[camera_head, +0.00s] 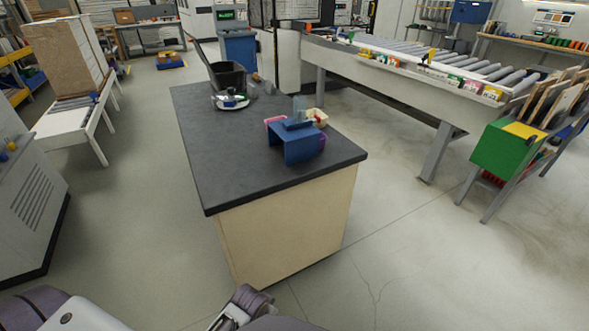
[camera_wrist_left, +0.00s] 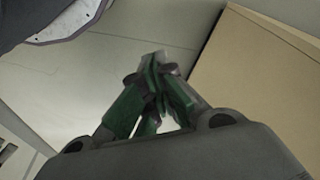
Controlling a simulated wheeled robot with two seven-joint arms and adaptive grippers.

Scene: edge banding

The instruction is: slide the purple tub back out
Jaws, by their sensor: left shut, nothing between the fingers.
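A blue stand (camera_head: 297,144) with a flat top and open underside sits on the dark worktop of the island bench. A purple tub (camera_head: 322,139) shows only as a small patch at the stand's right side; the stand hides the rest. In the left wrist view my left gripper (camera_wrist_left: 157,62) has its green fingers together with nothing between them. It is over the floor beside the bench's cream side panel, well away from the tub. My right gripper is not in view.
The bench's dark worktop (camera_head: 232,165) is bare at its front and left. A pink item (camera_head: 275,120) and a cream bin (camera_head: 316,117) stand behind the blue stand. The bench's cream panel (camera_wrist_left: 262,80) is close to my left gripper.

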